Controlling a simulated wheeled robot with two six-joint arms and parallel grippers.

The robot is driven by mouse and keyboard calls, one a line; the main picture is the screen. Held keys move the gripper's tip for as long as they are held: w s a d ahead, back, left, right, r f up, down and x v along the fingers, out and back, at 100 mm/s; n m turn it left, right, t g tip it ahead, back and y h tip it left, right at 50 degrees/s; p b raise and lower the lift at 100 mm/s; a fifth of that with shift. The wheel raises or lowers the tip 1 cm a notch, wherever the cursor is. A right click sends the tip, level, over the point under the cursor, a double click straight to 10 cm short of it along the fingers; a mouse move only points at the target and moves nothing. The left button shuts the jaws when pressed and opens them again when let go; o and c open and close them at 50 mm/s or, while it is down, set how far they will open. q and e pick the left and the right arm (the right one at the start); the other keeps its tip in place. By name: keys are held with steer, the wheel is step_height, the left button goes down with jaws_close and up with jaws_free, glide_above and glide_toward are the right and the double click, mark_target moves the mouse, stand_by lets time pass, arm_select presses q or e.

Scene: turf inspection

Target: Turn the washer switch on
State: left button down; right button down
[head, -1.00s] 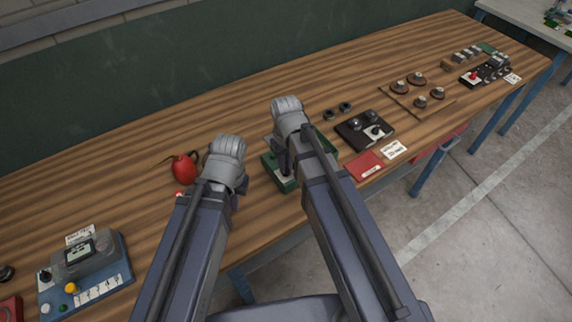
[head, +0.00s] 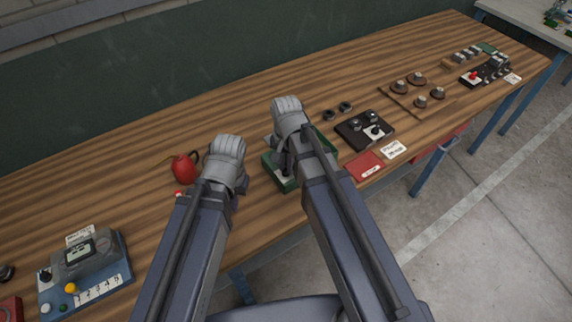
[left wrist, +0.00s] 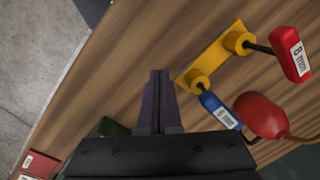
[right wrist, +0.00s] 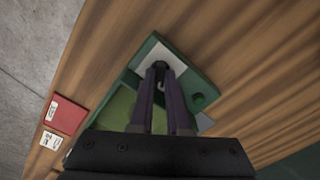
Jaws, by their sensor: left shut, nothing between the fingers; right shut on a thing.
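A green box (head: 279,184) with a pale top panel stands near the front edge of the bench, partly hidden by my right arm in the head view. My left gripper (left wrist: 158,76) is shut and empty, above the bench to the left of the box. No washer label is readable.
A red bulb (head: 184,168) lies left of my left gripper. A yellow holder (left wrist: 215,58) with blue and red handled tools is near it. A blue unit (head: 100,285) sits far left. A black box (head: 364,131) and red card (head: 363,166) are to the right.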

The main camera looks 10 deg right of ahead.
steer(key=m, duration=0.6)
steer(key=shift+m, duration=0.3)
stand_by(0.4)
steer(key=c, duration=1.2)
jaws_free()
steer(key=shift+o, duration=0.2)
arm_select(q)
steer(key=shift+r, duration=0.1)
arm_select(e)
steer(key=shift+r, duration=0.1)
